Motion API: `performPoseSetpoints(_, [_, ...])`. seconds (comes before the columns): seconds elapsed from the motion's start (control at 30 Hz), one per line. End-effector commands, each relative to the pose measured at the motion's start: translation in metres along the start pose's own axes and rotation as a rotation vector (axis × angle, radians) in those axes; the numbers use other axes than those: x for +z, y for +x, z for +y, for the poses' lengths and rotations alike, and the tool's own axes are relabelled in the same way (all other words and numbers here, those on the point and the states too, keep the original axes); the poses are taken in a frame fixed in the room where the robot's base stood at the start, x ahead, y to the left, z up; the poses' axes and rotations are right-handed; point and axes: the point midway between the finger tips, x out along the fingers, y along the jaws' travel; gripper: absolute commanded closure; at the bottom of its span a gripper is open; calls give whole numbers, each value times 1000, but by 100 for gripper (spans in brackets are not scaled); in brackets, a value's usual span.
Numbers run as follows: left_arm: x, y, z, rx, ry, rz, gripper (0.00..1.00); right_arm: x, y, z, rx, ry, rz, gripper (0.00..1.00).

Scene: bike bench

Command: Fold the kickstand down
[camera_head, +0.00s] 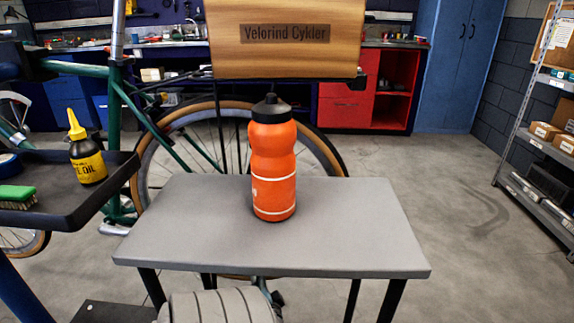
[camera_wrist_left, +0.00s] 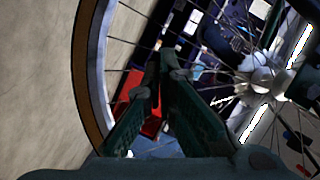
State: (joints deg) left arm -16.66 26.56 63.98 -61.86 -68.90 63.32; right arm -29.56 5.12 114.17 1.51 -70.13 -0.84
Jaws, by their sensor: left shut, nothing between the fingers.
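The green bike (camera_head: 120,95) stands behind a small grey table, its rear wheel (camera_head: 160,140) partly hidden by the table and bottle. I cannot make out the kickstand in either view. In the left wrist view, the wheel's tan-edged tire (camera_wrist_left: 82,70) curves down the left, with spokes and a hub (camera_wrist_left: 262,82) at right. My left gripper (camera_wrist_left: 165,68) is shut and empty, its fingertips in front of the spokes in that picture. Whether they touch the wheel is unclear. My right gripper is in neither view.
An orange bottle (camera_head: 273,165) stands on the grey table (camera_head: 350,225). A dark tray (camera_head: 112,180) at left holds an oil bottle (camera_head: 87,155) and a green brush (camera_head: 16,196). Open floor lies right of the table.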

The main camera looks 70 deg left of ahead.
Motion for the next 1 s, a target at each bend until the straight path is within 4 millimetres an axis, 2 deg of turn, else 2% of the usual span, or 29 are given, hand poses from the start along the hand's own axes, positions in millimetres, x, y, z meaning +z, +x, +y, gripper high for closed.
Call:
performPoseSetpoints(0.1, [21,8,5,-29,75,-3,100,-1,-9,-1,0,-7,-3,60])
performPoseSetpoints(0.5, [63,27,7,-19,70,13,100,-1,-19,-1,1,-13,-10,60])
performPoseSetpoints(0.7, [74,32,5,-19,68,14,100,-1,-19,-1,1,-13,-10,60])
performPoseSetpoints(1.0, [78,34,4,-18,67,15,100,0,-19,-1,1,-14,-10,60])
